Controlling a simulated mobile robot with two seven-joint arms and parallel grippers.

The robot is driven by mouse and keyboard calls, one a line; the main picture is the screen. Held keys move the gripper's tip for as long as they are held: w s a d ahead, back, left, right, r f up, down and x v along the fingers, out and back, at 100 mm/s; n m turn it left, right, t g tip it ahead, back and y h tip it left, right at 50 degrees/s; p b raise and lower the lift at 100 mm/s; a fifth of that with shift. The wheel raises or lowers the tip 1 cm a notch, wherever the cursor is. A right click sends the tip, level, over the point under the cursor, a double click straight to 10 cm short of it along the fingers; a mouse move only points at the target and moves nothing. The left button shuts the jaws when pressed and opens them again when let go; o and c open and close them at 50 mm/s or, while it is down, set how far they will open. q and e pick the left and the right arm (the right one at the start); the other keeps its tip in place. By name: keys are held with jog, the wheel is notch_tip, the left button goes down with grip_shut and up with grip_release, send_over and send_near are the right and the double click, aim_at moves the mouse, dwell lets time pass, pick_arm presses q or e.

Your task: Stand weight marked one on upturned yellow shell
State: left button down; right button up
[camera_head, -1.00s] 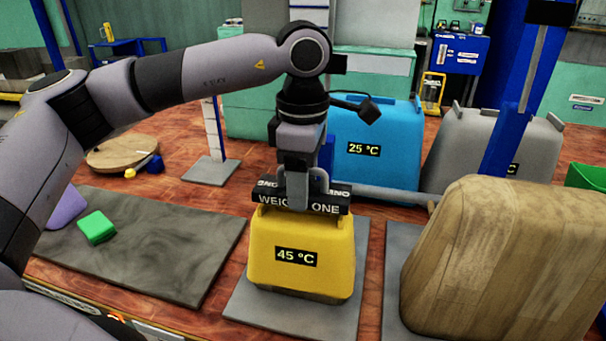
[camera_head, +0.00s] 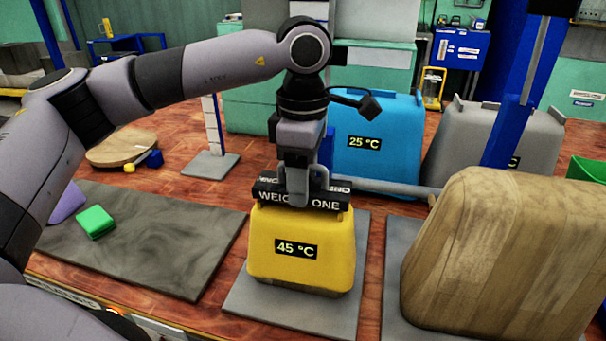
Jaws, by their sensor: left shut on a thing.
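The yellow shell (camera_head: 300,262), labelled 45 °C, stands upturned on a grey plate in the middle of the head view. The black weight (camera_head: 270,198) with white lettering "WEIGHT ONE" is at the shell's top; it looks level, and its underside meets the shell's top edge in the picture. Whether it bears fully on the shell I cannot tell. My left gripper (camera_head: 299,188) points down from above and is shut on the weight, hiding the middle of its lettering. My right gripper is not in view.
A blue shell (camera_head: 372,145) marked 25 °C and a grey shell (camera_head: 510,150) stand behind. A large wooden-looking shell (camera_head: 490,260) stands close on the right. A green block (camera_head: 96,222) lies on a dark mat (camera_head: 160,250) at left.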

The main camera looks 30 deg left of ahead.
pick_arm(q)
jog(key=shift+f+b, duration=0.3)
jog(key=shift+b, duration=0.05)
dwell(0.3)
jog(key=shift+c, duration=1.2)
grip_release()
jog(key=shift+f, duration=0.2)
notch_tip(320, 180, up, 8)
jog(key=shift+f, duration=0.25)
